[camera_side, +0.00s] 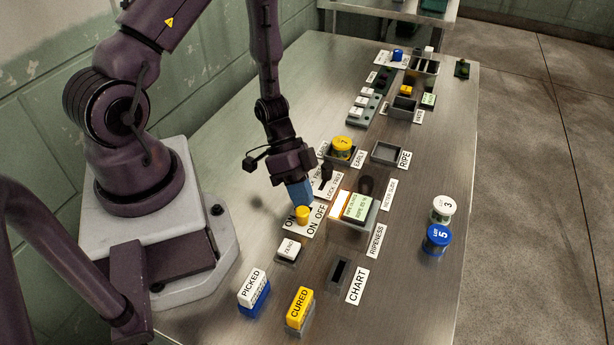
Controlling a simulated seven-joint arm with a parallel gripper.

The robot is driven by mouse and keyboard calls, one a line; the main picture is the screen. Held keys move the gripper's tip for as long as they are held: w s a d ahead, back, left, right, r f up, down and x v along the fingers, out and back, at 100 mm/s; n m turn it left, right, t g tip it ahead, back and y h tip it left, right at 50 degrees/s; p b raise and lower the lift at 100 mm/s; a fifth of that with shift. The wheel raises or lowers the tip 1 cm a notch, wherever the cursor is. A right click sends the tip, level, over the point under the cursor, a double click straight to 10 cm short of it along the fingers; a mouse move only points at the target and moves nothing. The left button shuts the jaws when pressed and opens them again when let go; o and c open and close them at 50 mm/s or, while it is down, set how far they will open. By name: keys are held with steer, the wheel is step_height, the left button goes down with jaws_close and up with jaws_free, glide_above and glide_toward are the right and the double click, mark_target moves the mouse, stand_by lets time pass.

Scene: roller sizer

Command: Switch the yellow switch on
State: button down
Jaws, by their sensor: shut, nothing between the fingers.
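The yellow switch (302,214) is a short yellow knob on a white plate (292,228) marked ON and OFF, near the middle of the table. My gripper (298,196) has blue fingers and points down just behind the switch. The fingers are shut and hold nothing. The fingertips look very close to the knob, and I cannot tell whether they touch it. The gripper hides part of the plate behind the knob, so the switch position is not clear.
A ripeness meter (350,209) stands right of the switch, and a ZERO button (288,250) in front. White (443,209) and blue (436,239) jars stand at right.

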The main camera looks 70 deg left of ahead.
steer(key=a, duration=0.1)
steer(key=w+a, duration=0.1)
steer(key=a, duration=0.1)
steer(key=w+a, duration=0.1)
steer(key=shift+a+r, duration=0.15)
steer(key=shift+r, duration=0.1)
steer(key=v, duration=0.9)
steer(key=s+d+r+n+t+y, duration=0.1)
steer(key=s+d+r+n+y, duration=0.1)
steer(key=r, duration=0.6)
steer(key=s+d+r+n+t+y, duration=0.2)
steer(key=d+r+n+y, duration=0.1)
steer(key=r, duration=0.6)
steer(key=s+d+r+n+t+y, duration=0.1)
steer(key=d+r, duration=0.3)
steer(key=r, duration=0.4)
steer(key=shift+s+d+r+n+y, duration=0.2)
steer(key=shift+s+d+n+y, duration=0.2)
steer(key=shift+s+n+y, duration=0.4)
